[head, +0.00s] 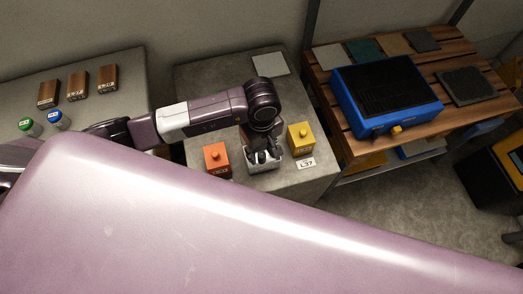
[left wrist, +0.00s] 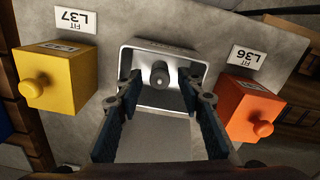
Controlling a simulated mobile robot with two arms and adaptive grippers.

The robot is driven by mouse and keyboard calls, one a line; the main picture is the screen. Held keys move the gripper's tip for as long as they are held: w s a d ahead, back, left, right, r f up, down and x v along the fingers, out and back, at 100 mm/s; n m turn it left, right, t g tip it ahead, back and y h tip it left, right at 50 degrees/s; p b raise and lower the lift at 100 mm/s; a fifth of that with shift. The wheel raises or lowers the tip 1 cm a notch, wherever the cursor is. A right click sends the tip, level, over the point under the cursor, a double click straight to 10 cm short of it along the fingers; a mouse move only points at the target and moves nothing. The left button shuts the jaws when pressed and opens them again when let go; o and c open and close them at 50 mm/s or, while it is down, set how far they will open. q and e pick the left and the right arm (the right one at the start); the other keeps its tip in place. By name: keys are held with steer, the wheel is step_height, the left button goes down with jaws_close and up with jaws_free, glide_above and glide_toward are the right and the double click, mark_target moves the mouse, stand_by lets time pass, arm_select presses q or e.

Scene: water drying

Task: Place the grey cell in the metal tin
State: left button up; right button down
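The metal tin (left wrist: 165,46) is a shallow silvery container on the grey table, between a yellow block and an orange block. In the left wrist view the grey cell, with its round dark knob (left wrist: 159,73), appears to sit inside the tin. The tin also shows in the head view (head: 266,169), partly hidden under my gripper. My left gripper (head: 263,157) points down over the tin. In the left wrist view its fingers (left wrist: 158,84) are spread on both sides of the knob, with gaps to it. The cell's lower part is hard to make out. My right gripper is not seen.
The yellow block (head: 300,137) and orange block (head: 217,160) stand close on either side of the tin. A blue case (head: 385,95) rests on the wooden bench to the right. Wooden blocks (head: 78,86) and capped jars (head: 55,120) stand on the left table.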

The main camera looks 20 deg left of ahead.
mark_target(261, 154)
arm_select(q)
step_height(261, 154, up, 12)
steer(key=b, duration=0.1)
steer(key=shift+r, duration=0.1)
stand_by(0.6)
